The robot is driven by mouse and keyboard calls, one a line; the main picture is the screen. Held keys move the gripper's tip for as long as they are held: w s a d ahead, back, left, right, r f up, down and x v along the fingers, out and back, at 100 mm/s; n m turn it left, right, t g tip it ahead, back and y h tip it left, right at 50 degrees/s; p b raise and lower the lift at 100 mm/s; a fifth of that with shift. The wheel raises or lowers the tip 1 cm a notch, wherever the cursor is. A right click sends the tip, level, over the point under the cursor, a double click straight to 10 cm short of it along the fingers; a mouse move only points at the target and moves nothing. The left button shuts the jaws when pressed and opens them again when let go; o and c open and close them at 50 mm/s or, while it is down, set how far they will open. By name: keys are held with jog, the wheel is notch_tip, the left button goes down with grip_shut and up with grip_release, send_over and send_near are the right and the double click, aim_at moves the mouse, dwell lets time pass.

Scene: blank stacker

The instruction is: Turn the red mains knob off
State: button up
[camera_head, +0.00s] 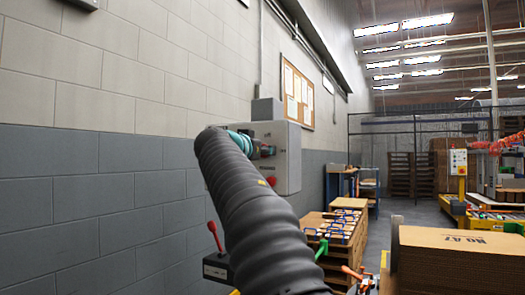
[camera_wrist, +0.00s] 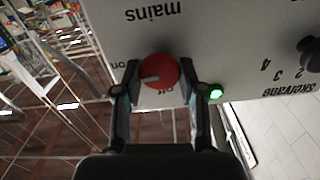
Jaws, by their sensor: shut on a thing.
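The red mains knob (camera_wrist: 159,71) sits on a light grey panel in the wrist view, where the lettering is upside down. My gripper (camera_wrist: 160,74) is shut on the knob, one finger at each side. The knob's pale mark points left, toward the "on" print; "off" is printed below the knob, partly covered by it. A green lamp (camera_wrist: 216,94) is lit beside the right finger. In the head view my gripper (camera_head: 264,150) is at the front of the grey wall box (camera_head: 289,150), and my arm hides part of it.
In the head view a red button-like part (camera_head: 272,181) is low on the box.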

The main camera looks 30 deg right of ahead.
jog(key=shift+w+a+f+n+p, duration=0.1)
jog(key=shift+n+p, duration=1.05)
jog(key=shift+n, duration=3.05)
jog(key=shift+w+f+n+p, duration=0.1)
jog(key=shift+n+p, duration=1)
jog(key=shift+n, duration=3.1)
jog(key=o, duration=1.1)
jog(key=shift+o, duration=0.2)
